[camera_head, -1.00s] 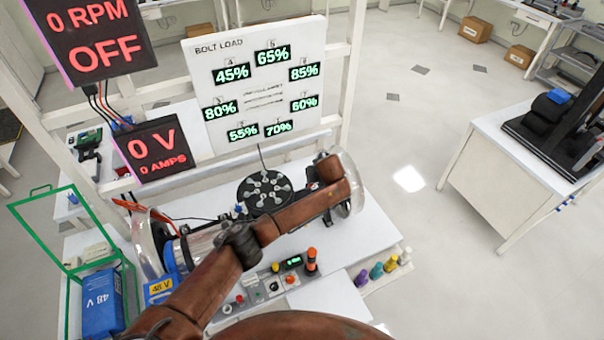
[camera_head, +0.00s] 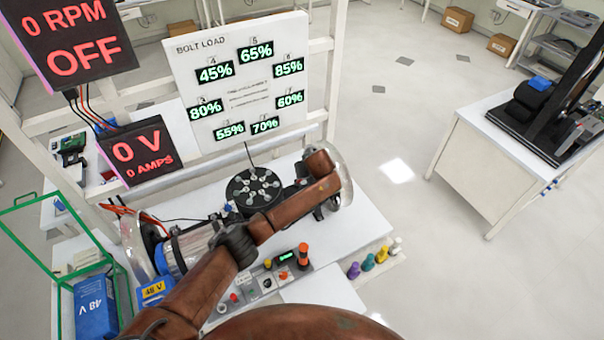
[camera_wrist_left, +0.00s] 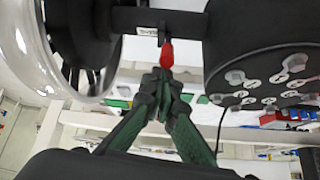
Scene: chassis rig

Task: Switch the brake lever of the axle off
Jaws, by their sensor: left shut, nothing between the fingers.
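The brake lever (camera_wrist_left: 166,52), with a red grip, shows in the left wrist view, pointing down from the dark axle beam (camera_wrist_left: 145,20). My left gripper (camera_wrist_left: 163,76) has green-sided fingers shut together, with its tips just below the red grip; I cannot tell whether they touch it. Nothing is between the fingers. In the head view my brown left arm reaches across the axle rig to its right end and hides the lever. The round black hub (camera_head: 254,190) with bolts stands left of the arm's end. My right gripper is not in view.
A bolt load board (camera_head: 240,80) stands behind.

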